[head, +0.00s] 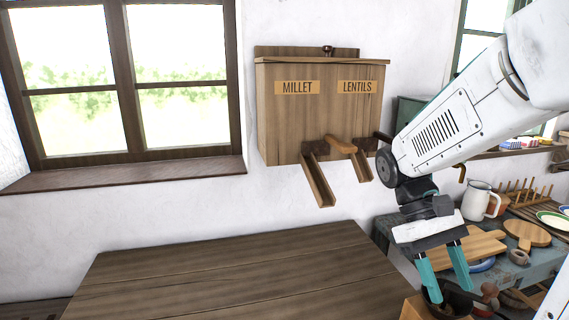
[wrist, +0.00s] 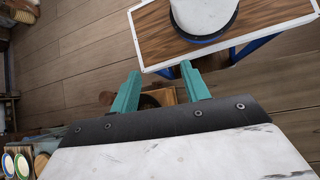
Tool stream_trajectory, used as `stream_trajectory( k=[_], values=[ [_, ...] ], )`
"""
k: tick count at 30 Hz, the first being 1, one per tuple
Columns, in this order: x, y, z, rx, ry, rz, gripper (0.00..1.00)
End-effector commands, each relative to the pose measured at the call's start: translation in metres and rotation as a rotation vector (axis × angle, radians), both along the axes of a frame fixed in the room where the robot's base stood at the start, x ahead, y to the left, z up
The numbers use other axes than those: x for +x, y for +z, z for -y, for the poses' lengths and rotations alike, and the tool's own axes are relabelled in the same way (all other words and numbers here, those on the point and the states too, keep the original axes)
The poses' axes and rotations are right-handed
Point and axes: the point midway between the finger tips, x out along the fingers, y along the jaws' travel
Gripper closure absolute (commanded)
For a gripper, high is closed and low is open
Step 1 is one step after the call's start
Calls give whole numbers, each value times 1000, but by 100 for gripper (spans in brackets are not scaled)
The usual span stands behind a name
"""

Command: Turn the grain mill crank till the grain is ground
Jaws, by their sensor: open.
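My gripper (head: 449,290) is open, pointing down at the lower right of the head view, with teal fingers apart and nothing held. Below it are a wooden box edge (head: 412,308) and a dark rounded object, both partly cut off by the frame. A reddish-brown knob shape (head: 489,291) shows just right of the fingers. I cannot tell whether these belong to the grain mill. In the wrist view, my gripper (wrist: 160,72) has a brown wooden object (wrist: 164,97) low beyond its fingers, partly hidden. No crank is clearly visible, and no grain can be made out.
A wooden wall bin (head: 320,120) marked MILLET and LENTILS has two chutes above a bare dark table (head: 235,275).

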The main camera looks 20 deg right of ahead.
Motion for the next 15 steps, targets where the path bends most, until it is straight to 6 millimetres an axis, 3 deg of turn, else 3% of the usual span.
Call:
stream_trajectory(
  k=[9, 15],
  values=[
    [-4, 17, -76, 10, 101, 529, 54],
    [-7, 25, -106, 56, 129, 759, 54]
  ],
)
